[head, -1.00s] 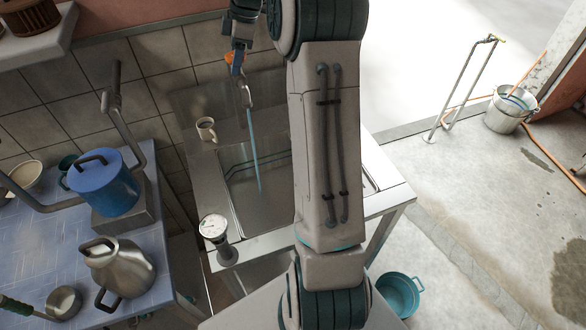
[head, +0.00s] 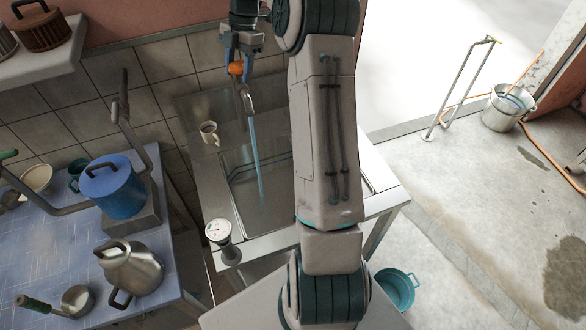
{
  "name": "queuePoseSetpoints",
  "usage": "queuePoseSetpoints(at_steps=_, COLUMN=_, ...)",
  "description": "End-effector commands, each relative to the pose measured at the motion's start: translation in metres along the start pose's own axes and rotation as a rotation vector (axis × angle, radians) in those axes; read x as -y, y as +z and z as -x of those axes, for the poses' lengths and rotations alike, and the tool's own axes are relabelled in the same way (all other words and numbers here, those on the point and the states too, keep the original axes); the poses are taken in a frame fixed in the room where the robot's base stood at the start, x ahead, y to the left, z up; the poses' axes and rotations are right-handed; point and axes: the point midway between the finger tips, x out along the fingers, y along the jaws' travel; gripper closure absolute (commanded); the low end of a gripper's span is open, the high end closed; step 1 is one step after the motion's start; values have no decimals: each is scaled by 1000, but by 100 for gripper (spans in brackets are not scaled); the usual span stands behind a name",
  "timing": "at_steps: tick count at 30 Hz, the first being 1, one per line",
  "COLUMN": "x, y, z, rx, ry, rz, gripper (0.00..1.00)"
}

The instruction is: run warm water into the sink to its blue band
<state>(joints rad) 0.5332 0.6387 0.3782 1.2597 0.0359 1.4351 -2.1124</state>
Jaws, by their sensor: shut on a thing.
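The steel sink (head: 247,203) stands in the middle of the view, its right part hidden behind my arm. A stream of bluish water (head: 256,160) runs from the tap spout (head: 247,100) into the basin. An orange knob (head: 236,68) sits at the top of the tap. My gripper (head: 237,58) is at this knob, shut on it from above. A blue line shows on the basin's inner wall, but the water level against it cannot be told. A round dial gauge (head: 218,231) stands at the sink's front left corner.
A mug (head: 209,132) stands on the sink's back left ledge. The blue-tiled counter (head: 60,235) at left holds a blue pot (head: 115,190), a steel jug (head: 131,270) and a small pan (head: 77,300). A teal basin (head: 395,288) is on the floor. The floor at right is mostly clear.

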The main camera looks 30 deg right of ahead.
Motion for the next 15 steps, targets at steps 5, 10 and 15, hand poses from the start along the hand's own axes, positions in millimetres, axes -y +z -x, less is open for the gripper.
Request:
queuePoseSetpoints(at_steps=5, x=0, y=0, z=1, rx=2, ry=-6, rz=28, gripper=66)
queuePoseSetpoints(at_steps=10, x=0, y=0, z=2, rx=2, ry=-10, rz=40, gripper=66)
queuePoseSetpoints(at_steps=15, x=-1, y=0, z=1, rx=0, ry=-59, rz=194, gripper=66)
